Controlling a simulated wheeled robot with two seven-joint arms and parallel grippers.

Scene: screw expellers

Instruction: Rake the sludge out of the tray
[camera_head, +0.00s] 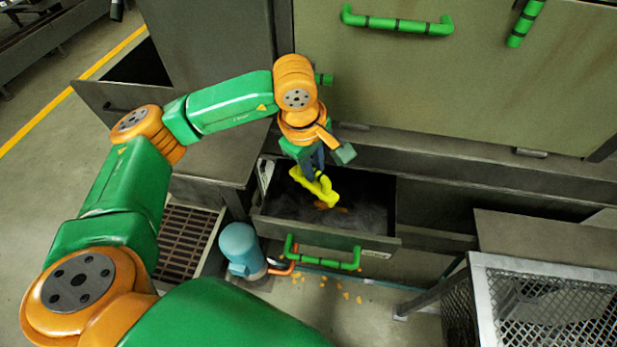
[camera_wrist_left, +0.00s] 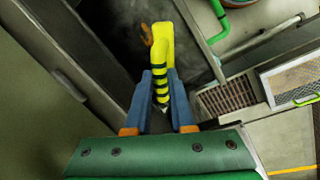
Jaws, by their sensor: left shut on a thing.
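The tray (camera_head: 325,237) is a grey drawer pulled out below the green-grey machine housing, with a dark, smeared inside. Orange sludge bits (camera_head: 341,209) lie on its floor beside the tool; some show in the left wrist view (camera_wrist_left: 146,38). My left gripper (camera_head: 313,166) is over the tray, shut on a yellow tool (camera_head: 322,189) with black bands on its grip. In the left wrist view the blue fingers (camera_wrist_left: 160,88) clasp the banded grip (camera_wrist_left: 159,75), and the yellow head points into the tray. Whether the head touches the bottom is unclear. My right gripper is not in view.
The tray front has a green handle (camera_head: 322,258). A floor grate (camera_head: 186,240) lies left. A mesh cage (camera_head: 545,305) stands at the lower right.

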